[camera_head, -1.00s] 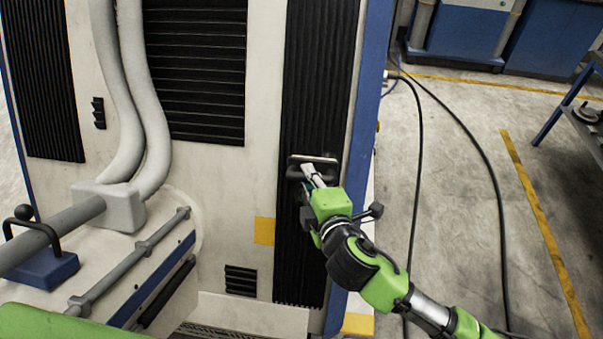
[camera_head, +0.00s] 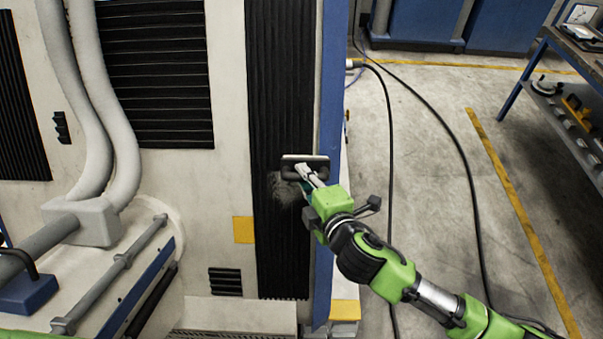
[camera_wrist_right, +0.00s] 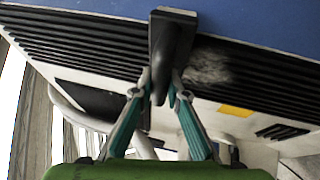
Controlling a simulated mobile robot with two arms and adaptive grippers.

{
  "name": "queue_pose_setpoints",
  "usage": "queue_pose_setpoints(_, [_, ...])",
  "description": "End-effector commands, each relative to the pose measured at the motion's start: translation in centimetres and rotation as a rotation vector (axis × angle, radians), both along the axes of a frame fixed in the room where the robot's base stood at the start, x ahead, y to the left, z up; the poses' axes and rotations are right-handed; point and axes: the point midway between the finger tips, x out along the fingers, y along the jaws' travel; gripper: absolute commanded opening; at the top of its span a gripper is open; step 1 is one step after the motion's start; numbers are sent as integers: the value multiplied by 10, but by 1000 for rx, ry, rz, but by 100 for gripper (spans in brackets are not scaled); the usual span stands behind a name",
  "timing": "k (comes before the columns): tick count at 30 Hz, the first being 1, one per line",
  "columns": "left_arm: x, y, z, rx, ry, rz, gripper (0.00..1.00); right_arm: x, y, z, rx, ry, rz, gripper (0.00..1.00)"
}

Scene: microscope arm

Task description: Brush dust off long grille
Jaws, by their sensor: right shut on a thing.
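The long grille (camera_head: 280,90) is a tall black ribbed panel near the right edge of the white cabinet. My right gripper (camera_head: 309,178) is shut on a dark brush (camera_head: 292,171) with a pale edge, held at the grille's lower half, by its right side. A grey fuzzy dust patch (camera_head: 284,191) lies on the ribs, just left of and below the brush. In the right wrist view, the gripper's teal fingers (camera_wrist_right: 160,92) close on the brush (camera_wrist_right: 171,42), and the dust patch (camera_wrist_right: 208,68) is to its right. Whether bristles touch the ribs is hidden. My left gripper is out of view.
A wider black grille (camera_head: 155,75) and thick grey hoses (camera_head: 95,120) are to the left. A blue edge (camera_head: 331,90) borders the long grille. Black cables (camera_head: 462,165) cross the open floor at right. A workbench (camera_head: 560,95) stands at far right.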

Motion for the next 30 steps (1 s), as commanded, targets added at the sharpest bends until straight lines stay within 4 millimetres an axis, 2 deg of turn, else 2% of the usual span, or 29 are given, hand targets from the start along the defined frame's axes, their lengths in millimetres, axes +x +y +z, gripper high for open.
queue_pose_setpoints(3, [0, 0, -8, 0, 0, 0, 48, -5, 0, -12, -1, 2, -2, 0])
queue_pose_setpoints(8, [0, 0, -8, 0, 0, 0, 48, -7, 2, -14, 0, 1, -1, 0])
queue_pose_setpoints(18, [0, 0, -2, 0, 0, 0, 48, -8, 29, -12, 1, 1, 0, 0])
queue_pose_setpoints(25, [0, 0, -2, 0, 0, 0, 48, -8, 36, -12, 0, 0, 0, 0])
queue_pose_setpoints(30, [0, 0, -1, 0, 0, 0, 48, -7, 51, -12, 3, 1, 1, 0])
